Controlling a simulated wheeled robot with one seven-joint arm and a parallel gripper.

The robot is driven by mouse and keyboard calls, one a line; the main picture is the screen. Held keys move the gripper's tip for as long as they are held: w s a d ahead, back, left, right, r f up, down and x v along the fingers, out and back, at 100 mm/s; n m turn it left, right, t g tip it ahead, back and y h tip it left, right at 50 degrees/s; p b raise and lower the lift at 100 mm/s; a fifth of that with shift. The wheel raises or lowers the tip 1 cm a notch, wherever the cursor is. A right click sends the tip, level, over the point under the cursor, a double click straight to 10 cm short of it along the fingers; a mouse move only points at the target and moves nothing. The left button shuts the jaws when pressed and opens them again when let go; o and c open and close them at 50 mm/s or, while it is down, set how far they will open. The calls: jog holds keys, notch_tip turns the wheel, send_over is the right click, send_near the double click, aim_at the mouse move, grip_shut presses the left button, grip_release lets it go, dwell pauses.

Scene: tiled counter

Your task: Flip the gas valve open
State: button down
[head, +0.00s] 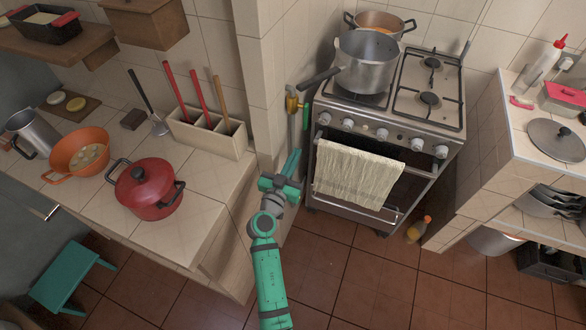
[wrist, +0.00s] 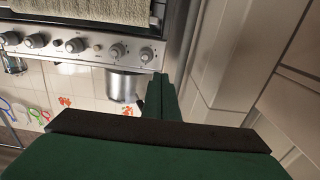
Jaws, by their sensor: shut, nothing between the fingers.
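The gas valve (head: 291,104) shows in the head view as a small yellow and green fitting on the wall pipe, in the gap between the tiled partition and the stove. Its handle position is too small to tell. My gripper (head: 295,153) is just below the valve in the picture, apart from it, with its fingers pointing up toward it. The green fingers are shut and empty; they also show in the wrist view (wrist: 162,84). I cannot make out the valve in the wrist view.
The stove (head: 385,125) stands close on the right, with a towel (head: 357,175) on its oven door and a pan handle (head: 318,78) jutting left. The tiled counter (head: 205,185) with a red pot (head: 150,190) is on the left.

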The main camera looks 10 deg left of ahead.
jog(key=shift+s+a+f, duration=0.1)
jog(key=shift+s+f, duration=0.05)
jog(key=shift+f, duration=0.7)
jog(key=shift+s+f, duration=0.2)
jog(key=shift+f, duration=0.7)
jog(key=shift+s+a+f, duration=0.1)
jog(key=shift+s+f, duration=0.05)
jog(key=shift+f, duration=0.7)
jog(key=shift+d, duration=0.1)
jog(key=s+d+f+n+g+y, duration=0.1)
jog(key=s+d+f, duration=0.15)
jog(key=s, duration=0.65)
jog(key=s+d+f+n+g+y, duration=0.15)
jog(key=s+f, duration=0.25)
jog(key=s, duration=0.4)
jog(key=s+d+f+g+y, duration=0.1)
jog(key=s+d+f, duration=0.2)
jog(key=s, duration=0.6)
jog(key=s+d+r, duration=0.2)
jog(key=s+r, duration=0.5)
jog(key=s, duration=0.2)
jog(key=s+d+r, duration=0.3)
jog(key=s+r, duration=0.5)
jog(key=s, duration=0.2)
jog(key=shift+s+d+m+t+h, duration=0.15)
jog(key=shift+d+m+t+h, duration=0.1)
jog(key=shift+m+t+h, duration=0.15)
